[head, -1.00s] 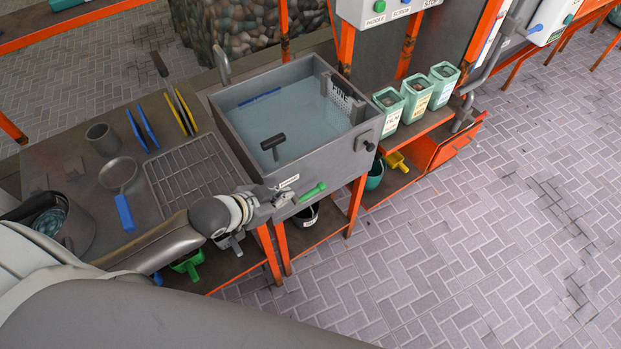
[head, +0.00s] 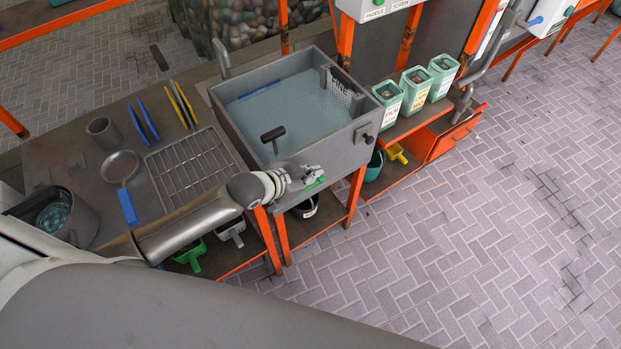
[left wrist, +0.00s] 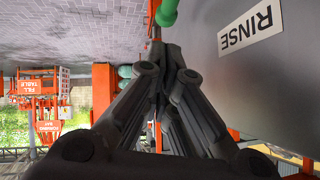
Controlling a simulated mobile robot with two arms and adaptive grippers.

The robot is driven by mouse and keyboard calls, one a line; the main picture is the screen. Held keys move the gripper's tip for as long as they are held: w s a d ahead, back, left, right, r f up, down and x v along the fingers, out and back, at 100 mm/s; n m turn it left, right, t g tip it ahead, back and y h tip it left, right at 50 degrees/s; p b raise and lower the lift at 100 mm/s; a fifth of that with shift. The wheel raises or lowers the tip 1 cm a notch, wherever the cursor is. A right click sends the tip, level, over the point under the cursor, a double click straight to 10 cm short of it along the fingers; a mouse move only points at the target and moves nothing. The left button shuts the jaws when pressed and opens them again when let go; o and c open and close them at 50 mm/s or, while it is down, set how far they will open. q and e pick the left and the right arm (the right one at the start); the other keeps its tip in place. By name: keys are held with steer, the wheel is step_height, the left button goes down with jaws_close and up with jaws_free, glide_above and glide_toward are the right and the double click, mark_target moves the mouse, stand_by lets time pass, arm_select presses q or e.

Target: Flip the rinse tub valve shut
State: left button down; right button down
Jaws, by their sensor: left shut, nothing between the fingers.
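The rinse tub (head: 338,152) is a grey, water-filled basin at the middle of the head view. Its RINSE label shows in the left wrist view (left wrist: 251,27). The green valve handle (head: 315,184) is on the tub's front side, mostly hidden by my left gripper (head: 311,174). In the left wrist view the green handle (left wrist: 167,12) is just beyond the shut, empty fingertips (left wrist: 172,50). I cannot tell whether they touch it. My right gripper is not in view.
A wire rack (head: 188,165) and a blue-handled strainer (head: 121,170) lie on the bench to the left. A dark T-handled tool (head: 273,136) stands in the tub. Light green bins (head: 414,88) stand to the right. The paved floor at right is clear.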

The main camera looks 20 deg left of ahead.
mark_target(319, 181)
arm_select(q)
steer(key=shift+w+a+f, duration=0.1)
steer(key=shift+w+f, duration=0.15)
steer(key=shift+f, duration=0.75)
steer(key=shift+w+f, duration=0.25)
steer(key=shift+f, duration=0.75)
steer(key=shift+w+f+b, duration=0.25)
steer(key=shift+f+b, duration=0.05)
steer(key=shift+f, duration=0.4)
steer(key=shift+s, duration=0.15)
